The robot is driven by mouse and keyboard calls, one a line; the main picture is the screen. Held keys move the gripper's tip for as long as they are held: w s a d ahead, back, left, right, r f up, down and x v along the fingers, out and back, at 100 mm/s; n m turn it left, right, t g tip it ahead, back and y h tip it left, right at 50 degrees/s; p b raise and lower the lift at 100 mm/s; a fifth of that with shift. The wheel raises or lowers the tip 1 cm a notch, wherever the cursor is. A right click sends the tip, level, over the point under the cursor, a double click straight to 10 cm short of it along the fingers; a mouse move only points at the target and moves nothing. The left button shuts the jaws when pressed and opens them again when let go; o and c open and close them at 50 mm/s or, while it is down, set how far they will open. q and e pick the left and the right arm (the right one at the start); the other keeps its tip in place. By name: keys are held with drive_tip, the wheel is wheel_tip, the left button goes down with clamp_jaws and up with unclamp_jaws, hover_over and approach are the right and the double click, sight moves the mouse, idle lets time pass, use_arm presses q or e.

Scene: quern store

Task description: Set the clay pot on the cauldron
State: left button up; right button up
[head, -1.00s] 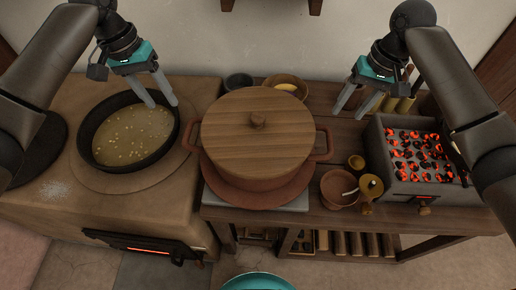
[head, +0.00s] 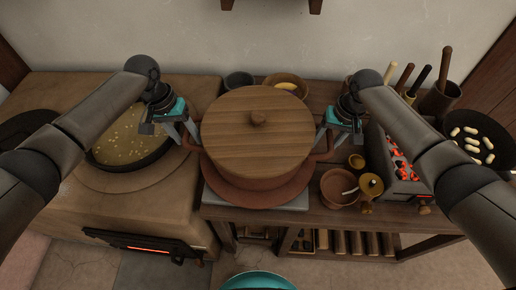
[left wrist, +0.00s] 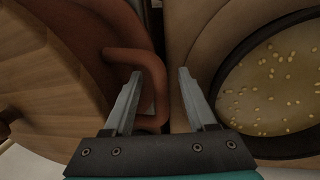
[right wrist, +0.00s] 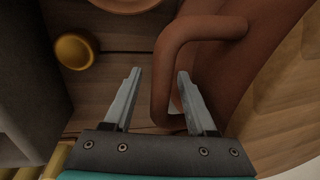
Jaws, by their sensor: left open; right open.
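The clay pot (head: 285,190) is a big reddish-brown pot with a round wooden lid and a loop handle on each side. It stands on the table, right of the stove. The cauldron (head: 166,160) is the dark round vessel of yellowish broth with floating grains, set in the stove; my left arm hides part of it. My left gripper (head: 183,134) is open at the pot's left handle (left wrist: 155,88), whose outer bar shows between the fingers. My right gripper (head: 338,136) is open at the right handle (right wrist: 163,85), likewise with its bar between the fingers. Neither grips.
A brazier with glowing coals (head: 400,172) stands on the right, partly behind my right arm, with a black pan (head: 490,125) of pale pieces beyond.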

use_arm(q)
drive_tip(key=shift+f, duration=0.1)
use_arm(e)
drive_tip(key=shift+f, duration=0.1)
use_arm(q)
drive_tip(key=shift+c, duration=0.2)
use_arm(e)
drive_tip(key=shift+c, duration=0.2)
use_arm(q)
clamp_jaws()
use_arm(e)
clamp_jaws()
idle(0.6)
use_arm(q)
drive_tip(key=shift+w+r, duration=0.1)
drive_tip(key=shift+r, duration=0.1)
use_arm(e)
drive_tip(key=shift+w, duration=0.15)
